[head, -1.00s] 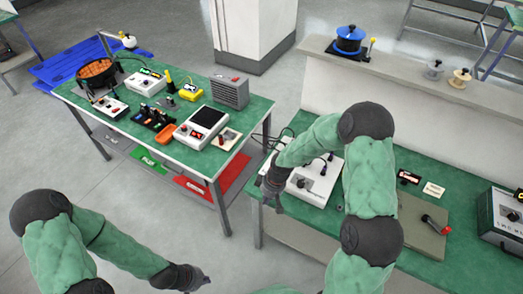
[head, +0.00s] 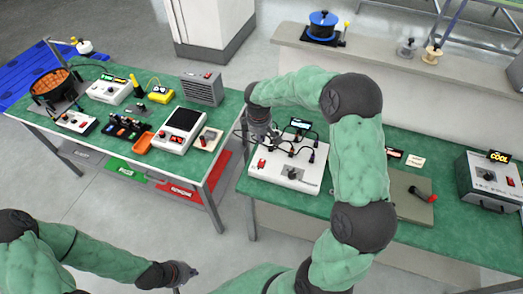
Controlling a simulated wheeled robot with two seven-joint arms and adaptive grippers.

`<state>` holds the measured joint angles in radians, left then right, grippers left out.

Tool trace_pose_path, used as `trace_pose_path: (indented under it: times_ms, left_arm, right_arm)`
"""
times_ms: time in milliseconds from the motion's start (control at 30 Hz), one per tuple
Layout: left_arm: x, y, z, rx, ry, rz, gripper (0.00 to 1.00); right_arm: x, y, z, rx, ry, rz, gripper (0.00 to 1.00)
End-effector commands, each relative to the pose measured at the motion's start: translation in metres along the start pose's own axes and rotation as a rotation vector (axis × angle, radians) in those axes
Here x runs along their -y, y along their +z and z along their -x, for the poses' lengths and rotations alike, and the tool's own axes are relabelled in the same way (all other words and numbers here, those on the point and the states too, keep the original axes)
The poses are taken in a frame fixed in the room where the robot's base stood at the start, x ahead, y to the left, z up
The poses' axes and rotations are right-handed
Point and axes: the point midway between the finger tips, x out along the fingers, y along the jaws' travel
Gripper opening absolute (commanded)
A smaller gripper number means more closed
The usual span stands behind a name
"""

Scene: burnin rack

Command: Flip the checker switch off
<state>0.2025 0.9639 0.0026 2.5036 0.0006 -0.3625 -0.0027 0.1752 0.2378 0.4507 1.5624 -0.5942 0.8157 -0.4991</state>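A white box (head: 285,176), which may be the checker, sits on the left part of the right-hand green bench. It has a red switch (head: 262,164) at its left front, a dark knob (head: 293,173) and black leads with plugs on top. A small dark display (head: 300,123) stands behind it. My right gripper (head: 268,139) points down over the box's back left corner, behind the red switch. Its fingers are small and dark, and whether they touch anything is unclear. My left gripper (head: 187,272) is low over the floor, away from both benches.
The left bench (head: 222,128) carries a grey vented box (head: 202,89), a white device with a dark screen (head: 180,130) and several small instruments.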

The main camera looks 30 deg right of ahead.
Motion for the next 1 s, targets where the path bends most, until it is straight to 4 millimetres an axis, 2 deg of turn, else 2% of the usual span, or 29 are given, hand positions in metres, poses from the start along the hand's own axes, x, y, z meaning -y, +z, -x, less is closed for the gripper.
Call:
trace_pose_path:
  times_ms: [167,500,700,833,1000]
  left_arm:
    - [0.001,0.0,-0.004,0.0,0.0,0.0,0.0]
    - [0.005,-0.001,-0.013,-0.001,0.0,0.0,0.0]
    - [0.006,-0.001,-0.017,-0.001,0.0,0.0,0.0]
    - [0.007,-0.001,-0.019,-0.001,0.0,0.0,0.0]
    - [0.007,-0.001,-0.02,-0.001,0.0,0.0,0.0]
  right_arm:
    - [0.001,0.001,-0.023,0.003,-0.005,0.0,0.0]
    - [0.002,0.001,-0.087,0.003,-0.005,0.0,0.0]
    - [0.001,0.001,-0.118,0.001,-0.003,-0.001,0.0]
    - [0.001,0.0,-0.131,0.001,-0.002,0.0,0.0]
    - [0.001,0.0,-0.137,0.0,-0.001,0.0,0.0]
